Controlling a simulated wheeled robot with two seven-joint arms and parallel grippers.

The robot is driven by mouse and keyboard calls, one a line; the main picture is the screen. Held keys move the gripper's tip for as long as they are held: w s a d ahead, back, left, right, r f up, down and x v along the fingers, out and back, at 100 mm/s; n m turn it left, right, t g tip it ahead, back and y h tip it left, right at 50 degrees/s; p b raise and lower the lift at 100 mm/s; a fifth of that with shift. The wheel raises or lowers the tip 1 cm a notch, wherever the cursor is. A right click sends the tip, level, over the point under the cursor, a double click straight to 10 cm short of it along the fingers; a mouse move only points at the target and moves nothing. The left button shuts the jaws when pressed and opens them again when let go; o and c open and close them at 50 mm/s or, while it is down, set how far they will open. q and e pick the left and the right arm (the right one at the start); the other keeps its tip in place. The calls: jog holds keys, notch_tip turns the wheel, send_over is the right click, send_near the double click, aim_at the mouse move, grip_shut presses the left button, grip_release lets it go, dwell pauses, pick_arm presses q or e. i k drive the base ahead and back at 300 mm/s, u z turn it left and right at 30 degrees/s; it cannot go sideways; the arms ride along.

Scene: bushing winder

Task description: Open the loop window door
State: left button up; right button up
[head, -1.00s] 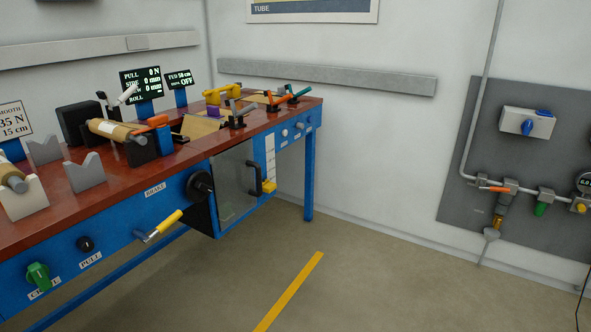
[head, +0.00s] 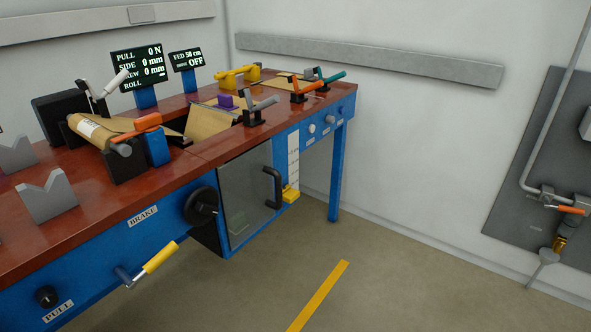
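The loop window door (head: 245,198) is a grey, glassy panel on the front of the blue bench, below the tabletop. It looks shut. Its black bar handle (head: 273,188) stands upright near the door's right edge. A small greenish patch shows dimly behind the lower part of the panel. Neither of my grippers is in the head view, and nothing touches the door or handle.
A black brake wheel (head: 201,206) and a yellow-handled crank (head: 160,257) stick out left of the door. A yellow block (head: 291,194) sits on a white scale to its right. The floor (head: 390,270) before the bench is open, with a yellow stripe (head: 320,296).

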aim_at(278, 206)
jog(key=u, duration=0.5)
jog(key=i, duration=0.95)
jog(key=u, duration=0.7)
